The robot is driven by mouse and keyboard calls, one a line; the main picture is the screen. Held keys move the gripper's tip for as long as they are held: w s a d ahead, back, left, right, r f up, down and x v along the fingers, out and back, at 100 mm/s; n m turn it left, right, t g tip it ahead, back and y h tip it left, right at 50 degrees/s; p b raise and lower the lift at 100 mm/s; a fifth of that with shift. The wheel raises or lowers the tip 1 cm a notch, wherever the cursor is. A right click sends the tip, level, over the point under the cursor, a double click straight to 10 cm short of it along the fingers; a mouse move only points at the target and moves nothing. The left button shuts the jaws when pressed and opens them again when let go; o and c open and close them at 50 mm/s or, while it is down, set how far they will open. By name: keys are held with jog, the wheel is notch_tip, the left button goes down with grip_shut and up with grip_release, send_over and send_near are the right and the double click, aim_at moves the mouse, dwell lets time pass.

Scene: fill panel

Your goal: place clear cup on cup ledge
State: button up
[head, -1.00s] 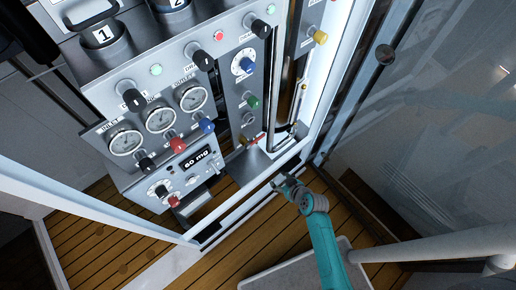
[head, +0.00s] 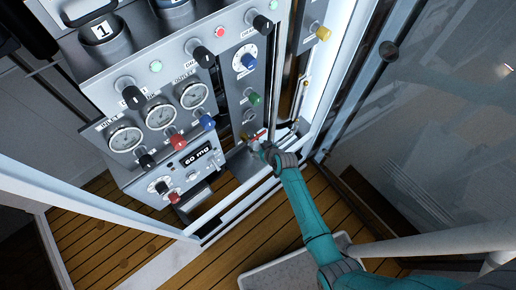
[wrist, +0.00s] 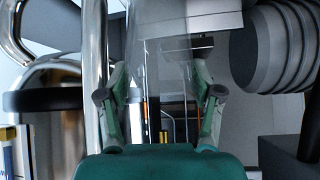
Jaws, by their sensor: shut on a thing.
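My gripper (head: 258,150) is at the lower part of the panel, over the metal ledge (head: 240,164). In the wrist view my gripper (wrist: 160,92) has a finger on each side of the clear cup (wrist: 162,48) and is shut on it. The cup is see-through, so its edges are faint. In the head view the cup is too small and too covered by my gripper to make out. I cannot tell whether it touches the ledge.
Gauges (head: 159,114), coloured knobs and a "60 mg" display (head: 197,156) lie left of my gripper. A light frame bar (head: 222,212) runs below it. In the wrist view a shiny pipe (wrist: 95,60) stands close on the left and a dark ribbed knob (wrist: 268,48) on the right.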

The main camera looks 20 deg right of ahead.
aim_at(256, 147)
jog(key=shift+w, duration=0.25)
jog(key=shift+w+a+f, duration=0.1)
jog(key=shift+w+f, duration=0.1)
jog(key=shift+f, duration=0.4)
jog(key=shift+w+f, duration=0.2)
jog(key=shift+f, duration=0.95)
jog(key=o, duration=1.2)
jog(key=shift+o, duration=0.2)
jog(key=v, duration=1.2)
